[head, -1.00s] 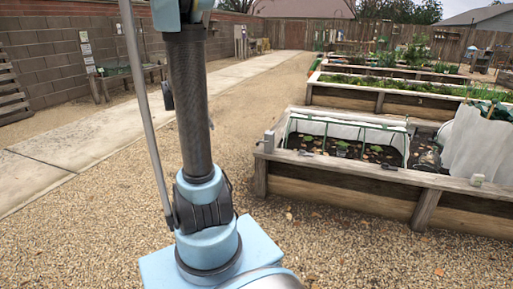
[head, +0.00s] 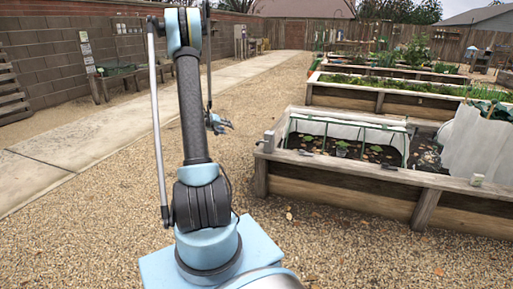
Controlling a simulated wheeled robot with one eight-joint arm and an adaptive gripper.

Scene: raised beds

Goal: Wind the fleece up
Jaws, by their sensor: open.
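White fleece (head: 345,132) lies along the far side of the near raised bed (head: 350,170), behind low green hoops (head: 405,150). The soil and small plants under the hoops show uncovered from the front. A second white sheet (head: 478,145) hangs over the bed's right part. A small grey fitting (head: 268,141) stands at the bed's near left corner. My gripper (head: 227,125) hangs over the gravel, left of the bed and apart from it. It is open and appears empty; its fingers look small from here.
More raised beds (head: 400,88) stand behind the near one. Open gravel (head: 100,200) lies left of the bed, beside a concrete path (head: 35,175). A block wall runs along the left.

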